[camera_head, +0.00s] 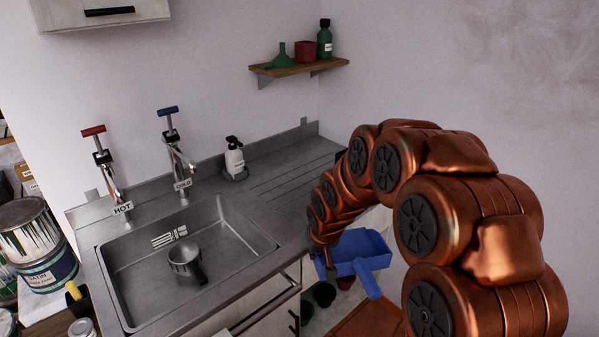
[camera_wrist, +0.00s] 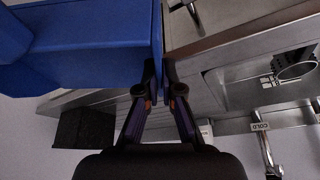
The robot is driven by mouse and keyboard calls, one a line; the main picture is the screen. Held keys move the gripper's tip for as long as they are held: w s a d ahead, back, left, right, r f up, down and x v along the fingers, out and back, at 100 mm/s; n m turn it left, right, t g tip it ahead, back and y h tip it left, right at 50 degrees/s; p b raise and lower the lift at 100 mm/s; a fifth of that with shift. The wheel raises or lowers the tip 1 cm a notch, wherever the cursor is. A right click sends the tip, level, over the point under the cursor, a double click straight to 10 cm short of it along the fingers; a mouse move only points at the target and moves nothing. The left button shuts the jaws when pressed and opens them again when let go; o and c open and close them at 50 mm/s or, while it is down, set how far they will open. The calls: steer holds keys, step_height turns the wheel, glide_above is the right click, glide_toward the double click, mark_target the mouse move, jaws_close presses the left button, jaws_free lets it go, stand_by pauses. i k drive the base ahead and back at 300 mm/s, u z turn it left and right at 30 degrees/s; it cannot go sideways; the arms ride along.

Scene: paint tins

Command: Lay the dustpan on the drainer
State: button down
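The blue dustpan (camera_head: 362,250) hangs in the air in front of the counter's right end, with its handle pointing down and right. My gripper (camera_head: 331,268) is at its left side. In the wrist view my gripper (camera_wrist: 161,82) has its fingers close together around the edge of the dustpan (camera_wrist: 95,60), so it is shut on it. The drainer (camera_head: 285,182) is the grooved metal surface right of the sink. It looks bare, though my arm hides its right end.
Hot (camera_head: 106,170) and cold (camera_head: 176,150) taps and a soap bottle (camera_head: 234,158) stand along the back. A wall shelf (camera_head: 300,68) hangs above the drainer. A rail (camera_head: 265,308) runs along the front.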

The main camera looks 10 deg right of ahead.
mark_target(295, 197)
steer(key=u, duration=0.7)
steer(key=i, duration=0.85)
steer(key=u, duration=0.45)
